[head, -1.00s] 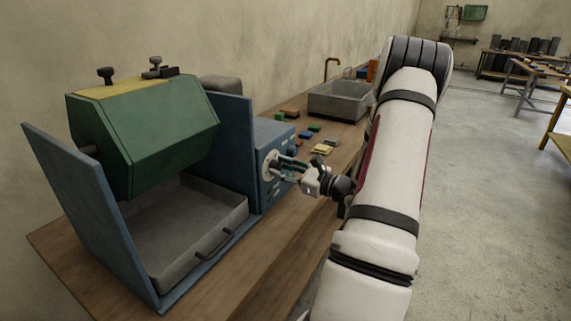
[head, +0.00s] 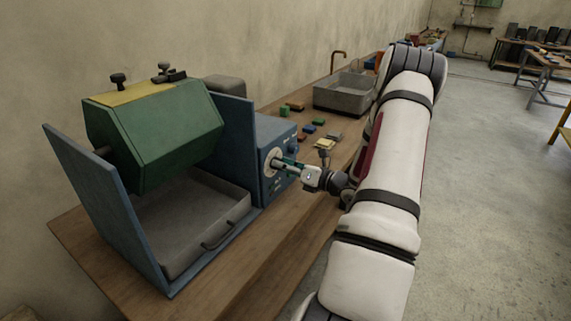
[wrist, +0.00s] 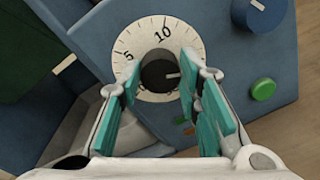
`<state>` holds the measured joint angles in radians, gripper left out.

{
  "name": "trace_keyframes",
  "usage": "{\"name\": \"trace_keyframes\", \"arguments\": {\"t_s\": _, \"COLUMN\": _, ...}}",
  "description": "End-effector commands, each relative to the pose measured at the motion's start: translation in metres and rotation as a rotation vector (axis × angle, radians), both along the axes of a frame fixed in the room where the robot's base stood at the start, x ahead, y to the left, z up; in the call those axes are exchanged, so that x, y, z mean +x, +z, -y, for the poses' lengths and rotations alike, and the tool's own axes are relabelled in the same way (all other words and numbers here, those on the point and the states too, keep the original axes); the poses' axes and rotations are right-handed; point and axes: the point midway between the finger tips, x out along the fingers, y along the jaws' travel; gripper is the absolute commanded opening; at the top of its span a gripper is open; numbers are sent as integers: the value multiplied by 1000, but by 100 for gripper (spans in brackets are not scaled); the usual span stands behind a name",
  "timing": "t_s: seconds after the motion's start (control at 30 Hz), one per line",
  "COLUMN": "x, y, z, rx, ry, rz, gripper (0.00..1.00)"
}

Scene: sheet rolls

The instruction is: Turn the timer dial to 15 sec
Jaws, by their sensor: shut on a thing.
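The timer dial is a dark round knob (wrist: 158,76) with a white pointer line, on a white scale plate (wrist: 126,42) marked 5 and 10. The pointer points right, clockwise past the 10; the scale there is hidden by a finger. My gripper (wrist: 160,73) has its teal-padded fingers on either side of the knob, shut on it. In the head view my gripper (head: 284,164) reaches the plate on the blue control box (head: 268,135) from the right.
A green button (wrist: 263,89) and a blue knob (wrist: 262,12) sit right of the dial in the wrist view. A green drum (head: 150,135) over a grey tray (head: 180,245) stands left of the box. Small coloured blocks (head: 308,129) and a sink (head: 345,93) lie behind.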

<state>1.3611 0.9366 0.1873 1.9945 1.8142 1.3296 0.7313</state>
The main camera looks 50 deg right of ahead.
Motion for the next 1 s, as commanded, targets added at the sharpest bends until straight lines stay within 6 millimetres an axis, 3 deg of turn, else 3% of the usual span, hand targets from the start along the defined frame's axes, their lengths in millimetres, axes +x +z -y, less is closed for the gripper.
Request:
{"name": "trace_keyframes", "arguments": {"t_s": 0.63, "x": 0, "y": -1, "z": 0, "rx": 48, "ry": 0, "rz": -5, "gripper": 4}}
{"name": "trace_keyframes", "arguments": {"t_s": 0.67, "x": 0, "y": -1, "z": 0, "rx": 48, "ry": 0, "rz": -5, "gripper": 38}}
{"name": "trace_keyframes", "arguments": {"t_s": 0.73, "x": 0, "y": -1, "z": 0, "rx": 47, "ry": 0, "rz": -5, "gripper": 52}}
{"name": "trace_keyframes", "arguments": {"t_s": 1.0, "x": 0, "y": 0, "z": 0, "rx": 46, "ry": 0, "rz": -4, "gripper": 52}}
